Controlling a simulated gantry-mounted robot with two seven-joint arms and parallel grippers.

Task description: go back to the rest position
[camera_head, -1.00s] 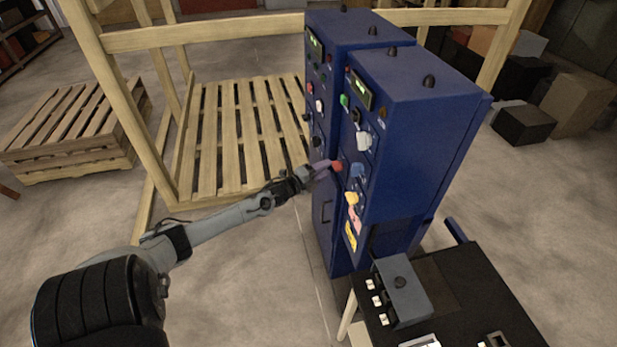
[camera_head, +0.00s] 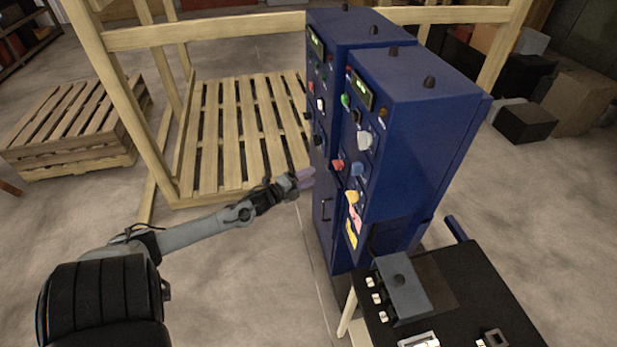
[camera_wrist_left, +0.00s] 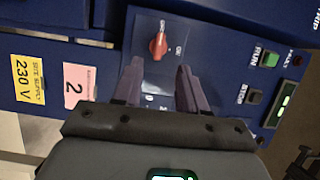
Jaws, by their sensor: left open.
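My left gripper (camera_head: 306,178) is open and empty, in front of the blue control cabinet (camera_head: 420,150) and clear of its panel. In the left wrist view the two purple fingers (camera_wrist_left: 158,88) stand apart, pointing at the panel. A red rotary switch (camera_head: 337,165) on the cabinet front lies beyond the fingertips. The red switch also shows in the left wrist view (camera_wrist_left: 158,46), on a square plate, with nothing gripping it. My right gripper is in neither view.
A black table (camera_head: 480,290) with a grey switch box (camera_head: 402,287) stands at the lower right. A wooden frame with a slatted pallet (camera_head: 235,140) stands behind my left arm. Another pallet stack (camera_head: 70,130) is at the left. The floor between is clear.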

